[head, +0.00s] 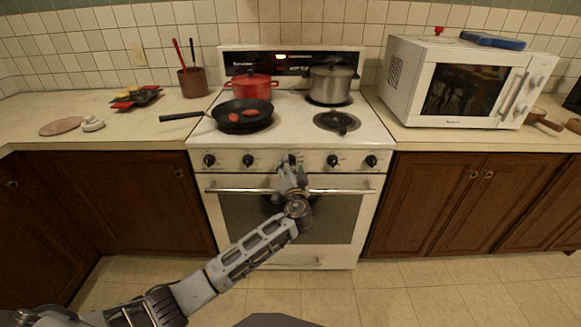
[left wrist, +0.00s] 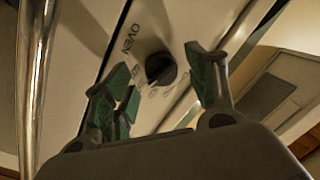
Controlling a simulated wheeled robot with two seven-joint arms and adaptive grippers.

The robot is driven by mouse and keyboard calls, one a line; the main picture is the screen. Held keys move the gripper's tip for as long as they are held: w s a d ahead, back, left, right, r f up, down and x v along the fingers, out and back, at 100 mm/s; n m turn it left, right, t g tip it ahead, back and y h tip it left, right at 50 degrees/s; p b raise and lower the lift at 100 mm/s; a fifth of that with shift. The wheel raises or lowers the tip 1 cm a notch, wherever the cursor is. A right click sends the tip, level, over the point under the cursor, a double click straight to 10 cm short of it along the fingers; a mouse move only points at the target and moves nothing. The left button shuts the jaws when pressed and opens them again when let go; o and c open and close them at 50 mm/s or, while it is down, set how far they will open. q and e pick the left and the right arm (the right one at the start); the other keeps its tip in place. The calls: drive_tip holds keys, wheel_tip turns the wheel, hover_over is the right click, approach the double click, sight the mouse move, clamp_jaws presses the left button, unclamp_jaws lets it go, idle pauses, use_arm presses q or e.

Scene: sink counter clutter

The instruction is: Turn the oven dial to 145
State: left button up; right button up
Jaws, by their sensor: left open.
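The white stove (head: 363,123) stands in the middle of the head view, with a row of black knobs on its front panel. In the left wrist view, the black oven dial (left wrist: 160,68) sits on the white panel beside the printed word OVEN; small markings around it are too blurred to read. My left gripper (head: 291,165) is in front of the middle of the panel and largely hides the dial in the head view. In the left wrist view, its green-padded fingers (left wrist: 164,85) are spread, with the dial showing between them, apparently untouched. My right gripper is not in view.
The oven door handle (head: 230,190) runs just below the panel, near my left gripper. A black frying pan (head: 243,117), a red pot (head: 252,86) and a steel pot (head: 330,83) stand on the stove. A white microwave (head: 410,80) is on the right counter.

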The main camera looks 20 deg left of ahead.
use_arm(q)
drive_tip(key=shift+w+a, duration=0.25)
drive_tip(key=shift+w, duration=0.3)
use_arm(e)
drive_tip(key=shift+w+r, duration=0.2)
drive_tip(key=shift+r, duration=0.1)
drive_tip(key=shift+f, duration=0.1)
use_arm(q)
drive_tip(key=shift+c, duration=0.6)
drive_tip(key=c, duration=0.9)
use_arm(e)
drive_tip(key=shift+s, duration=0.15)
use_arm(q)
drive_tip(key=shift+m, duration=0.3)
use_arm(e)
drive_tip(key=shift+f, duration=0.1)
use_arm(q)
drive_tip(key=shift+m+t+p, duration=0.5)
drive_tip(key=shift+m+p, duration=0.55)
drive_tip(key=shift+m, duration=3.45)
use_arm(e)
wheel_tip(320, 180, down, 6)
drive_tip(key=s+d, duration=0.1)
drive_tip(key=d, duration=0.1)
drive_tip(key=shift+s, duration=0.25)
